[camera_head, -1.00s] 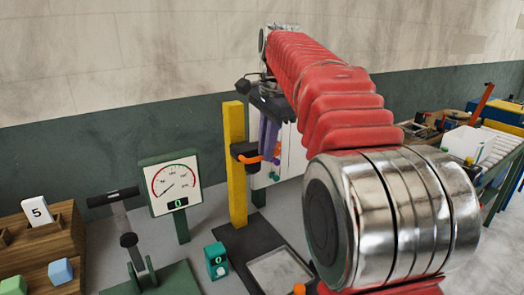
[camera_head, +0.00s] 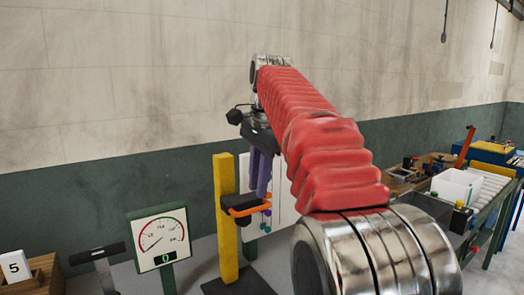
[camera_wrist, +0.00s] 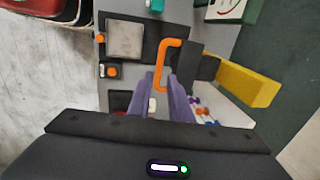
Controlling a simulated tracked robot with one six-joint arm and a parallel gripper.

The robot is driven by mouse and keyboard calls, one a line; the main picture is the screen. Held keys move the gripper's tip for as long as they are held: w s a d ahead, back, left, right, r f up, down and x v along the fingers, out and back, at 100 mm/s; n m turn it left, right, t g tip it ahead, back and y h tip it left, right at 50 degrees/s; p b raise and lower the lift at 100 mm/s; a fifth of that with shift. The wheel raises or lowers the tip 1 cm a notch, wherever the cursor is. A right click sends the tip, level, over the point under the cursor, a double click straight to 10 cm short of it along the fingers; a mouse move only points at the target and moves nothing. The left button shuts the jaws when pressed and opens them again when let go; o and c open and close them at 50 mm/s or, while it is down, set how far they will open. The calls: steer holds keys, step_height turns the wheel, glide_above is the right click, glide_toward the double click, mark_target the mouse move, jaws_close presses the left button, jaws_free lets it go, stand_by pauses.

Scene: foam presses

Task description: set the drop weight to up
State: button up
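The drop weight (camera_head: 229,212) is a dark block on a yellow upright post, a little below its top. Its orange looped handle (camera_head: 246,208) sticks out to the right; it also shows in the wrist view as an orange handle (camera_wrist: 174,45). My gripper (camera_head: 259,192) points down at the outer end of this handle. In the wrist view its two purple fingers (camera_wrist: 162,80) stand apart, with the handle's near end between their tips. Whether they touch it is hard to tell.
A gauge on a stand (camera_head: 160,239) is left of the post. A number 5 card (camera_head: 15,267) is at far left. A white panel (camera_head: 283,200) stands behind my fingers. A cluttered bench (camera_head: 468,190) is at right. The wrist view shows a grey plate (camera_wrist: 125,39) beside the handle.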

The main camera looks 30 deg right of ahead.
step_height(320, 180, up, 9)
steer(key=s, duration=0.1)
steer(key=shift+s, duration=0.4)
steer(key=shift+d+f, duration=0.1)
stand_by(0.5)
steer(key=s+a+f+n+t, duration=0.1)
steer(key=s+a+f+n, duration=0.3)
steer(key=s+f, duration=0.3)
steer(key=s+a+f+n+t, duration=0.1)
steer(key=s+a+f+n, duration=0.4)
steer(key=f, duration=0.9)
steer(key=s+a+f+n+t, duration=0.1)
steer(key=s+a+f+n, duration=0.3)
steer(key=s+f+n, duration=0.3)
steer(key=s+f, duration=0.3)
steer(key=shift+a+f+n, duration=0.25)
steer(key=shift+f+n, duration=0.05)
stand_by(0.6)
